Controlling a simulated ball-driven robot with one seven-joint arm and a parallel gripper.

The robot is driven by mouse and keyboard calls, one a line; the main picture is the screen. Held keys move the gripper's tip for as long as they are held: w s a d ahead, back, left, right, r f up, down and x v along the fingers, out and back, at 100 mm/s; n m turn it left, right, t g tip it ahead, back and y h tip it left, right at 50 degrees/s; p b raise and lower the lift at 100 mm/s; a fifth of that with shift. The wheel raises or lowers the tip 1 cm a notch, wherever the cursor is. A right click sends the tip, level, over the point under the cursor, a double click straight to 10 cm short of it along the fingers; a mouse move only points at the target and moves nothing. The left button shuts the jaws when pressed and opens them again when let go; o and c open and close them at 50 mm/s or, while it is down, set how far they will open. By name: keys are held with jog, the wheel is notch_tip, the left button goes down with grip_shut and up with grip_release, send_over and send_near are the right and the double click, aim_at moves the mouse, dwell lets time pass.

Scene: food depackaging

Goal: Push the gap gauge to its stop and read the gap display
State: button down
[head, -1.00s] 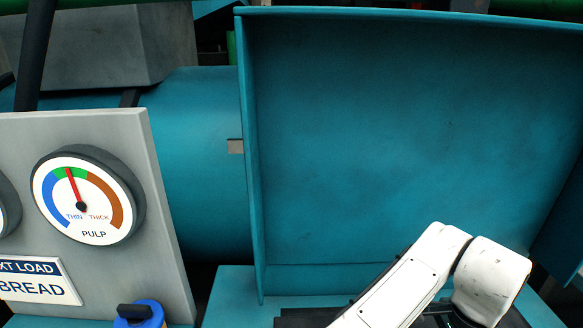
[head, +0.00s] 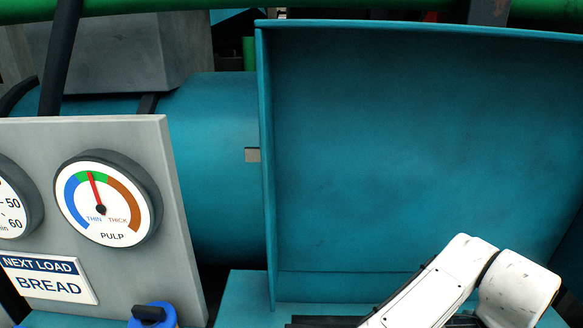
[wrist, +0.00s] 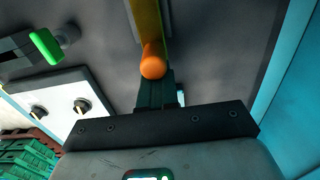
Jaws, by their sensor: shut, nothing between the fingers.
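In the wrist view a yellow bar (wrist: 146,22) ends in an orange ball knob (wrist: 153,67); it looks like the gap gauge. My gripper (wrist: 156,80) is shut and empty, its dark fingers right at the knob's lower side. I cannot tell whether they touch. In the head view the gripper and gauge are out of sight; only my white arm shows at the lower right. No gap display can be read in either view.
The head view shows a large teal hopper (head: 420,150) and a grey panel (head: 180,270) with a pulp dial (head: 105,205), its needle in the green. In the wrist view a green-tipped handle (wrist: 46,46) and a white panel with knobs (wrist: 82,105) stand left, above green crates (wrist: 30,155).

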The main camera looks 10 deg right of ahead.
jog(key=shift+s+d+p, duration=0.25)
jog(key=shift+d+p, duration=0.05)
jog(key=shift+d, duration=0.45)
jog(key=shift+s+d+p, duration=0.25)
jog(key=shift+d+p, duration=0.05)
jog(key=shift+d, duration=0.45)
jog(key=shift+d+r, duration=0.1)
jog(key=shift+s+d+r+p, duration=0.1)
jog(key=shift+d+r+p, duration=0.05)
jog(key=shift+r+p, duration=0.3)
jog(key=shift+s+d+r+p, duration=0.1)
jog(key=shift+d+r+p, duration=0.05)
jog(key=shift+r+p, duration=0.3)
jog(key=shift+w+a+r+p, duration=0.1)
jog(key=shift+a+r+p, duration=0.05)
jog(key=shift+r+p, duration=1.05)
jog(key=shift+w+a+r+p, duration=0.1)
jog(key=shift+r+p, duration=0.9)
jog(key=shift+r, duration=0.3)
